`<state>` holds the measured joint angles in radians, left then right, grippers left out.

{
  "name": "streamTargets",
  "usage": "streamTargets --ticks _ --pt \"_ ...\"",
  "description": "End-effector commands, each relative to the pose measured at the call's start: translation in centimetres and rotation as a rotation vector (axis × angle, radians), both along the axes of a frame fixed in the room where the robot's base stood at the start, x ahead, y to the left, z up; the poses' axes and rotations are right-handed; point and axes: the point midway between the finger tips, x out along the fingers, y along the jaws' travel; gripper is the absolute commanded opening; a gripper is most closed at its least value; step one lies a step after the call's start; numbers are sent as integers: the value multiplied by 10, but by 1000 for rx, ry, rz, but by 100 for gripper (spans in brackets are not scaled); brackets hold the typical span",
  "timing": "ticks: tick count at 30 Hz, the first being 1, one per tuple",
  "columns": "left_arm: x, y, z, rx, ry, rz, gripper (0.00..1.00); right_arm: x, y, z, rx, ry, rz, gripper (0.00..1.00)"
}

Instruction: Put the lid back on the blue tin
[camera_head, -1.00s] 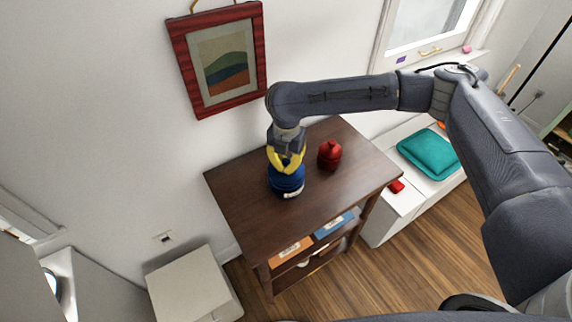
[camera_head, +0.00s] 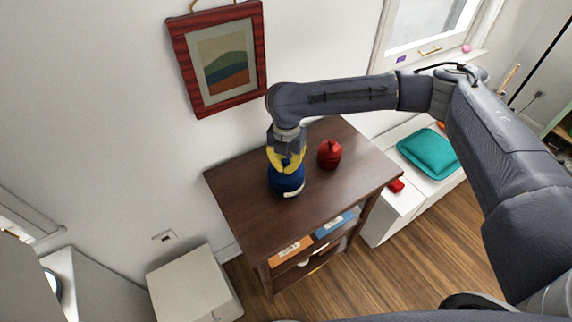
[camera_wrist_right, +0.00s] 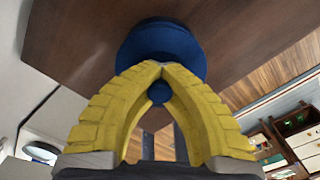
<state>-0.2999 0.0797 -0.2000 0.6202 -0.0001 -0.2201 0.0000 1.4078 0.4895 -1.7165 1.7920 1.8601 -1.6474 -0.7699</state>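The blue tin (camera_head: 287,187) stands upright on the dark brown cabinet top, with a pale label low on its front. My right gripper (camera_head: 286,162) points down directly above it, its yellow fingers closed in. In the right wrist view the fingers (camera_wrist_right: 160,66) nearly meet at their tips, with a round blue knob (camera_wrist_right: 158,93) pinched between them. The broad blue lid (camera_wrist_right: 160,45) lies just beyond the tips. The lid appears to rest on or very close to the tin; the fingers partly hide the seam. My left gripper is not in view.
A red lidded jar (camera_head: 330,155) stands close to the right of the tin on the cabinet (camera_head: 245,205). The front and left of the cabinet top are clear. The wall with a red-framed picture (camera_head: 220,65) rises behind.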

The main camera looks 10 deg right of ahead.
Motion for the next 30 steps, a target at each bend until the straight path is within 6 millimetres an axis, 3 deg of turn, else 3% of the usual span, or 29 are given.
streamTargets --ticks 11,18,23,30 --pt "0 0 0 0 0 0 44 0 0 0 0 0 0 1" --pt "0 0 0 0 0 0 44 0 0 0 0 0 0 29" --pt "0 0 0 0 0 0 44 0 0 0 0 0 0 31" --pt "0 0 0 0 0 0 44 0 0 0 0 0 0 57"
